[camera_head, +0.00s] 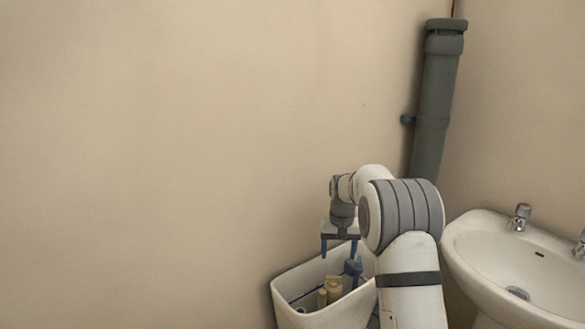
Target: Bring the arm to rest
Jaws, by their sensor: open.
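My gripper (340,250) points down over the open top of a white cistern-like tank (281,305). Its two blue fingers are apart, and I see nothing held between them. The fingertips appear near the tank's back rim; whether they are above it or inside cannot be told. My white and grey arm rises in front and hides the tank's right side.
Inside the tank are beige fittings (334,287) and a blue part (353,267). A white washbasin (500,262) with taps (519,217) stands at right, close to my arm. A grey vertical pipe (436,100) runs up the corner. The wall at left is bare.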

